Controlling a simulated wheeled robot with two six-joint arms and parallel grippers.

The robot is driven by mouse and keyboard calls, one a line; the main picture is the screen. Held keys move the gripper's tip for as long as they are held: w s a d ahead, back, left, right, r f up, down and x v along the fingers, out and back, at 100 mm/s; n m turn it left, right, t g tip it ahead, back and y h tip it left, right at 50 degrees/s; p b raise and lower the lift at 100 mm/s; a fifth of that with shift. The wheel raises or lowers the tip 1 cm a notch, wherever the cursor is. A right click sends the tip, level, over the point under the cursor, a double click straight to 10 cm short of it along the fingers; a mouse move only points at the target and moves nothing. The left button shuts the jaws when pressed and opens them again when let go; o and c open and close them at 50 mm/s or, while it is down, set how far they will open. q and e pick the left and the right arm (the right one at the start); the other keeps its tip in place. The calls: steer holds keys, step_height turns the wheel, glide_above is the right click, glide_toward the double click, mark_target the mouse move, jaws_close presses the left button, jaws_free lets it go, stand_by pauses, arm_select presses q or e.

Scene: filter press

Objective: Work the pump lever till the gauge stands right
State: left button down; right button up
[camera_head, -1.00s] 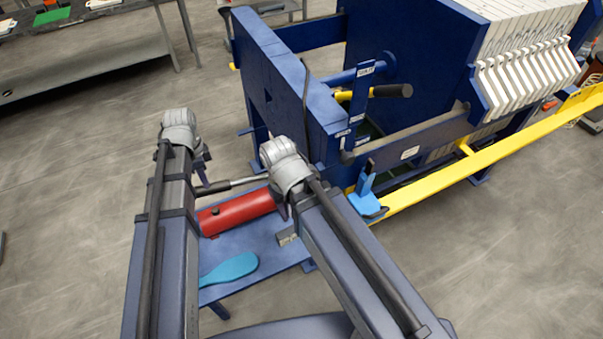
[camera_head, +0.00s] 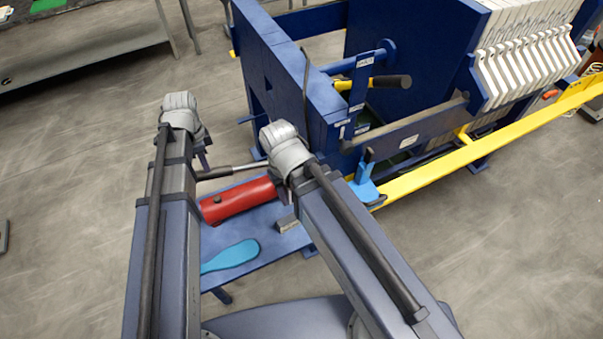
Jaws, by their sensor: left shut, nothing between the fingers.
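The pump is a red cylinder (camera_head: 240,200) on a blue base plate. A lever (camera_head: 245,167) with a metal rod and dark grip slants above it, its grip end at the left. My left gripper (camera_head: 204,158) shows only as a small dark part beyond the left wrist, just above the lever's grip end. It is shut and empty; whether it touches the lever, I cannot tell. My right wrist covers the lever's right end, and the right gripper is hidden behind it. I cannot make out a gauge face.
The blue press frame (camera_head: 285,75) with white plates (camera_head: 525,60) fills the back right. A black-gripped yellow handle (camera_head: 358,84) and a long yellow rail (camera_head: 430,172) project there. A light-blue paddle (camera_head: 231,257) lies on the base plate. Grey floor is open at left.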

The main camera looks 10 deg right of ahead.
mark_target(208, 179)
arm_select(q)
steer(key=f+b, duration=0.4)
steer(key=a+f+b, duration=0.1)
steer(key=f+b, duration=0.1)
steer(key=f, duration=0.1)
steer(key=shift+s, duration=0.15)
steer(key=r+p, duration=0.3)
steer(key=d+r+p, duration=0.1)
steer(key=r+p, duration=0.6)
steer(key=shift+w+d+r+p, duration=0.25)
steer(key=shift+d+r+p, duration=0.05)
steer(key=shift+p, duration=0.05)
steer(key=shift+f, duration=0.25)
steer(key=f+b, duration=0.3)
steer(key=a+f+b, duration=0.1)
steer(key=f+b, duration=0.6)
steer(key=shift+s+a+f+b, duration=0.15)
steer(key=shift+s+a+b, duration=0.1)
steer(key=shift+b, duration=0.15)
steer(key=shift+w+d+r+p, duration=0.1)
steer(key=shift+d+r+p, duration=0.15)
steer(key=shift+r+p, duration=1.55)
steer(key=shift+w+d+r+p, duration=0.1)
steer(key=shift+d+r+p, duration=0.15)
steer(key=shift+r+p, duration=1.6)
steer(key=shift+w+d+r+p, duration=0.1)
steer(key=shift+d+r+p, duration=0.15)
steer(key=shift+r+p, duration=1.55)
steer(key=shift+f, duration=0.15)
